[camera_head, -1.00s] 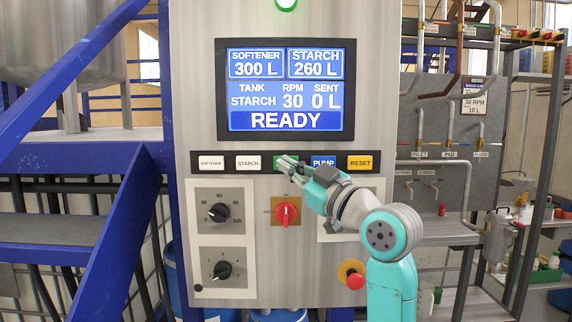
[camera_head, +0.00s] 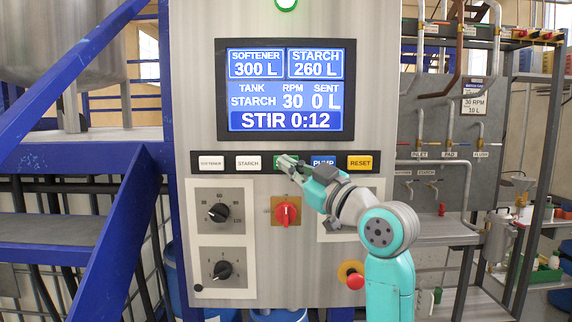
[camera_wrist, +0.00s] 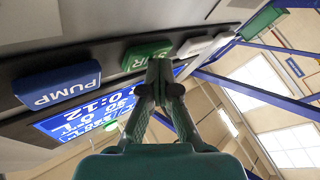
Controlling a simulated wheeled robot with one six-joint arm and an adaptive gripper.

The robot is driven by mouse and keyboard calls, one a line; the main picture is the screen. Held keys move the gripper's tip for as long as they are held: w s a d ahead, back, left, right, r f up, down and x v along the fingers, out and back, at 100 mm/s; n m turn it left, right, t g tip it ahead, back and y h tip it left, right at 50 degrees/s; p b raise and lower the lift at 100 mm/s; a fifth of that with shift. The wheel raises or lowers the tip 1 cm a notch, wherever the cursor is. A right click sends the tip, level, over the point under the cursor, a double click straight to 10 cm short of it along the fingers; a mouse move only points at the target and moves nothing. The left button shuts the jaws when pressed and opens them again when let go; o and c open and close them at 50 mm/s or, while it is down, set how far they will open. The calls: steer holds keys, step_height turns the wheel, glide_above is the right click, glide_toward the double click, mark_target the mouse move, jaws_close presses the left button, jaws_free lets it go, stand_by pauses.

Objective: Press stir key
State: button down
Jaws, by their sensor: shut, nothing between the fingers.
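The green stir key (camera_head: 280,161) sits in the key row below the screen, partly hidden behind my gripper (camera_head: 287,162). In the wrist view the stir key (camera_wrist: 146,54) shows just beyond my shut fingertips (camera_wrist: 160,66), with part of its lettering visible. My gripper is empty; I cannot tell whether the tips touch the key. The screen (camera_head: 285,90) reads "STIR 0:12", with tank STARCH, RPM 30 and SENT 0 L.
The blue PUMP key (camera_head: 323,161) and yellow RESET key (camera_head: 360,162) lie right of the stir key; the STARCH key (camera_head: 248,162) and SOFTENER key (camera_head: 210,162) lie left. A red rotary switch (camera_head: 286,211) and dark dials (camera_head: 219,212) are below.

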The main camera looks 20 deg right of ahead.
stand_by(0.3)
steer(key=shift+s+a, duration=0.35)
steer(key=shift+s, duration=0.5)
steer(key=shift+s, duration=0.1)
steer(key=shift+s+a, duration=0.25)
steer(key=shift+s, duration=0.5)
steer(key=shift+s+a, duration=0.3)
steer(key=shift+s, duration=0.45)
steer(key=shift+s+a, duration=0.25)
steer(key=shift+s, duration=0.5)
steer(key=shift+f, duration=0.1)
